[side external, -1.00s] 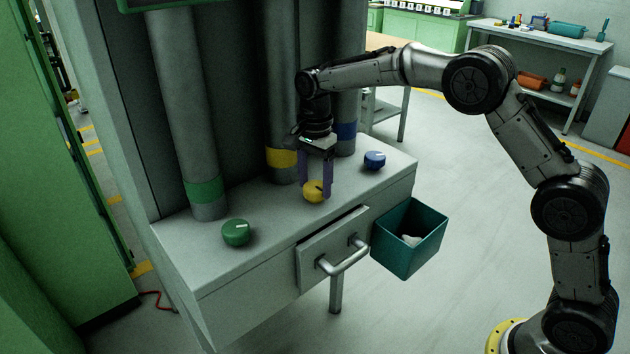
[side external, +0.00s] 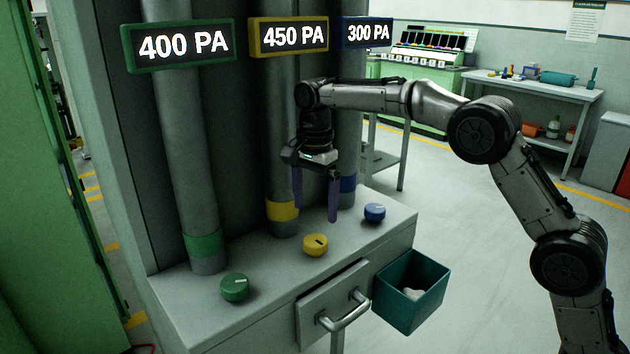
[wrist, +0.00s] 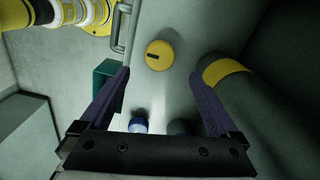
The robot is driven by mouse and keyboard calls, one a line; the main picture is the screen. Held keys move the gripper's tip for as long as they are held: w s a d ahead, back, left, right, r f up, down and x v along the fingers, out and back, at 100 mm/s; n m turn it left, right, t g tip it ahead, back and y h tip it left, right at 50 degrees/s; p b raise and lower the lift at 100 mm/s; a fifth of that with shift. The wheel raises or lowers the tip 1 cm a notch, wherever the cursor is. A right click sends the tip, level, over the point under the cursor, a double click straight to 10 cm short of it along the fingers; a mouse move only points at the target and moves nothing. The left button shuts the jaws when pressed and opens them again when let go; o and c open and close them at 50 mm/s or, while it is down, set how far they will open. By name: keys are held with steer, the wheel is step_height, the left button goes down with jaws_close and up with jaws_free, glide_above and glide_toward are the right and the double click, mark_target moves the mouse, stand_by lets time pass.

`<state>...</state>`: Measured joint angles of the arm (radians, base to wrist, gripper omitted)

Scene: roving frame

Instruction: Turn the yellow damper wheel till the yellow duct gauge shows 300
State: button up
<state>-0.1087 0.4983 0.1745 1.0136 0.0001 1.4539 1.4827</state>
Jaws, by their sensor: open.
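The yellow damper wheel (side external: 315,245) sits on the bench top in front of the yellow-banded duct (side external: 283,215), between the green and blue wheels. It also shows in the wrist view (wrist: 159,55), with a dark mark on its top. The yellow-framed duct gauge (side external: 289,37) reads 450 PA. My gripper (side external: 315,212) is open and empty above the bench, with its purple fingertips above the yellow wheel and apart from it. In the wrist view the wheel lies beyond the two spread fingers (wrist: 160,85).
The green wheel (side external: 235,287) is at left and the blue wheel (side external: 375,212) at right. The green gauge (side external: 178,45) reads 400 PA, the blue gauge (side external: 365,32) 300 PA. A drawer handle (side external: 345,312) and a teal bin (side external: 412,295) stick out in front.

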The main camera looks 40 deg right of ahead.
step_height(320, 180, up, 6)
steer(key=shift+f, duration=0.1)
stand_by(0.4)
